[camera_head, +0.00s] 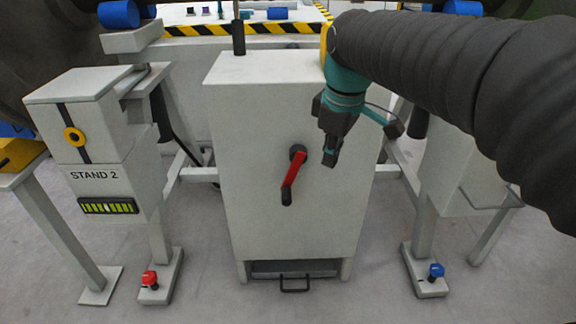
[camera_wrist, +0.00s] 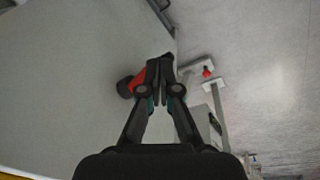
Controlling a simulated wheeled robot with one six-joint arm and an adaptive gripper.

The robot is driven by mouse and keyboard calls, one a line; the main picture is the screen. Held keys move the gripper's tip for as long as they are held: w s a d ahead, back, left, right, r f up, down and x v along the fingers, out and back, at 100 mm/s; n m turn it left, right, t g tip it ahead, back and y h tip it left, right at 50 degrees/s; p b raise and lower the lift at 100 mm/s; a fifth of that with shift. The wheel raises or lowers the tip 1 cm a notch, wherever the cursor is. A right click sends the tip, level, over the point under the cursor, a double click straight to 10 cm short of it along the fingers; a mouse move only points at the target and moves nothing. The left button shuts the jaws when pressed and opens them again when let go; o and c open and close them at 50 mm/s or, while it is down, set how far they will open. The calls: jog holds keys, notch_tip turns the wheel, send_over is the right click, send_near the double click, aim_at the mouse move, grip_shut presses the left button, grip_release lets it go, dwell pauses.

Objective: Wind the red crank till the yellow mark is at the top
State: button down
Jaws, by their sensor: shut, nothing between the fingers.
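The red crank (camera_head: 292,171) is on the front of a grey cabinet (camera_head: 245,120). Its dark hub is at the top, and the red arm points down and slightly left to a dark handle. In the wrist view the red crank (camera_wrist: 138,79) shows left of my fingers, partly hidden behind them. My gripper (camera_head: 330,160) is shut and empty, right of the crank and apart from it in the head view. My gripper's fingertips (camera_wrist: 161,62) are together in the wrist view. I see no yellow mark on the crank; a yellow ring (camera_head: 74,137) is on the box at left.
The box labelled STAND 2 (camera_head: 95,175) stands left, with a yellow-green bar panel (camera_head: 108,206). A red knob (camera_head: 149,278) and a blue knob (camera_head: 436,271) sit on low feet. A black handle (camera_head: 294,286) is below the cabinet. The floor in front is clear.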

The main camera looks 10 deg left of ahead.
jog(key=w+a+n+g+p, duration=0.1)
jog(key=w+a+n, duration=0.15)
jog(key=a, duration=0.45)
jog(key=w+a+n+g+p, duration=0.1)
jog(key=a+n, duration=0.3)
jog(key=a, duration=0.3)
jog(key=b, duration=0.3)
send_near(289, 194)
jog(key=a+f, duration=0.4)
jog(key=f, duration=0.2)
jog(key=shift+s+d+f+h, duration=0.2)
jog(key=shift+d+f+h, duration=0.1)
jog(key=shift+d+f, duration=0.2)
jog(key=shift+d+h+p, duration=0.15)
jog(key=shift+h+p, duration=0.55)
jog(key=shift+p, duration=0.45)
jog(key=shift+d+f+t, duration=0.25)
jog(key=shift+f+t, duration=0.05)
jog(key=shift+f, duration=0.1)
jog(key=shift+f+h, duration=0.1)
jog(key=shift+h, duration=0.2)
jog(key=shift+w+d+f+h+p, duration=0.1)
jog(key=shift+d+f+h+p, duration=0.25)
jog(key=shift+p, duration=0.5)
